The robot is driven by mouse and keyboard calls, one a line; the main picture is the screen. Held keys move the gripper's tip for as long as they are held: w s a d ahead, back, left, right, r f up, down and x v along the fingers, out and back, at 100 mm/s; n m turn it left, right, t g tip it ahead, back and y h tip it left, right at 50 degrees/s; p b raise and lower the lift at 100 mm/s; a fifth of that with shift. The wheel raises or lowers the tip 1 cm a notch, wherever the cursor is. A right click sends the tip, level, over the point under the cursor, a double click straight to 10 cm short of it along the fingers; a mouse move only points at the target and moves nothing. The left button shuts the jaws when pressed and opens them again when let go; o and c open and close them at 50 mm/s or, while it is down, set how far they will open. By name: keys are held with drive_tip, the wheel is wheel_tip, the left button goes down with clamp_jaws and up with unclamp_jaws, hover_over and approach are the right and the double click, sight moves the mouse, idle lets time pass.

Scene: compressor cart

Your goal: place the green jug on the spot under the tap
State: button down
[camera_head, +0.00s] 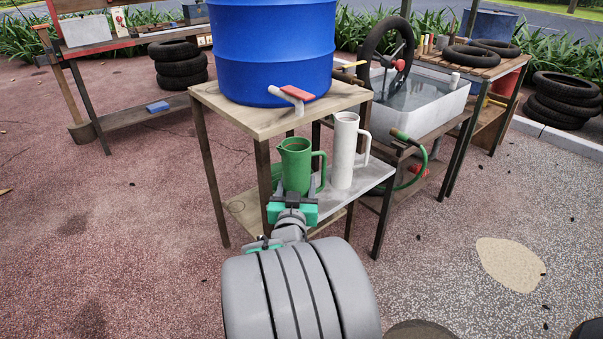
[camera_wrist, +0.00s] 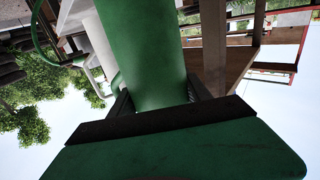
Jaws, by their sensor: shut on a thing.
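The green jug (camera_head: 296,166) is upright in front of the lower shelf of the stand, its handle to the right. My gripper (camera_head: 293,193) is shut on the jug's lower body. In the wrist view the jug (camera_wrist: 145,50) fills the middle between the two dark fingers (camera_wrist: 160,100). The tap (camera_head: 292,96), with a red lever, sticks out from the blue barrel above and close to the jug's top. The lower shelf (camera_head: 250,207) bears a faint round mark left of the jug. I cannot tell whether the jug's base touches the shelf; my gripper hides it.
A tall white jug (camera_head: 344,152) stands just right of the green jug on the grey part of the shelf. The upper board (camera_head: 262,122) and its legs surround the shelf space. A green hose (camera_head: 412,176) hangs at right. The shelf's left part is clear.

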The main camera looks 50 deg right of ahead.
drive_tip(key=f+b+x, duration=0.1)
drive_tip(key=b+x, duration=0.1)
drive_tip(key=x, duration=0.9)
drive_tip(key=shift+f, duration=0.25)
drive_tip(key=shift+f+b, duration=0.2)
drive_tip(key=shift+b, duration=0.25)
drive_tip(key=shift+c, duration=2.4)
unclamp_jaws()
drive_tip(key=shift+r, duration=0.1)
